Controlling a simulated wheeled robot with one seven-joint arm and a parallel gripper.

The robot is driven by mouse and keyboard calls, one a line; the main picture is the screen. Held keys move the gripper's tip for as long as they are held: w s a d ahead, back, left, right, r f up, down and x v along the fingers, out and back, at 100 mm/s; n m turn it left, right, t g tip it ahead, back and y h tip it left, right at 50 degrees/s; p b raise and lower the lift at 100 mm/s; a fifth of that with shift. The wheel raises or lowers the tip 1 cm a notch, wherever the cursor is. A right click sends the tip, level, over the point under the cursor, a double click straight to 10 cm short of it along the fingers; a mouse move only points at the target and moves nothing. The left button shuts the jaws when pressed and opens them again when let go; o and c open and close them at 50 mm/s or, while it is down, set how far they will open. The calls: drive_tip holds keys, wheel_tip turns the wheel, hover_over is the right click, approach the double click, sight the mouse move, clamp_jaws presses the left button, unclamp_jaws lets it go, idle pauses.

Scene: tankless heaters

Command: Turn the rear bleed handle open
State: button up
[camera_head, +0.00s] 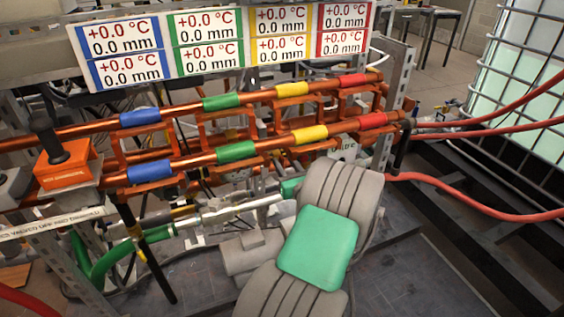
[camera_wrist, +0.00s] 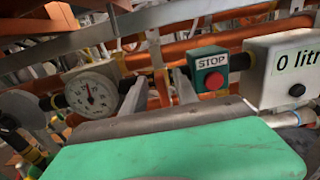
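My arm (camera_head: 345,190) reaches in toward the copper pipe rack in the head view, and its links hide my gripper there. In the wrist view my gripper (camera_wrist: 157,92) shows two grey fingers standing apart, with nothing seen between them. A black handle (camera_head: 45,138) stands up from an orange box at the left end of the pipes. A black lever (camera_head: 402,142) hangs at the right end of the pipes. A long black bar (camera_head: 147,253) slants down at lower left. I cannot tell which of these is the rear bleed handle.
A round gauge (camera_wrist: 92,93), a green box with a red STOP button (camera_wrist: 214,80) and a white litre display (camera_wrist: 283,68) stand beyond my fingers. Red hoses (camera_head: 480,200) run right toward a caged tank (camera_head: 525,60). Display panels (camera_head: 220,42) hang above the pipes.

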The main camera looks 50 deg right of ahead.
drive_tip(key=shift+x, duration=1.2)
clamp_jaws()
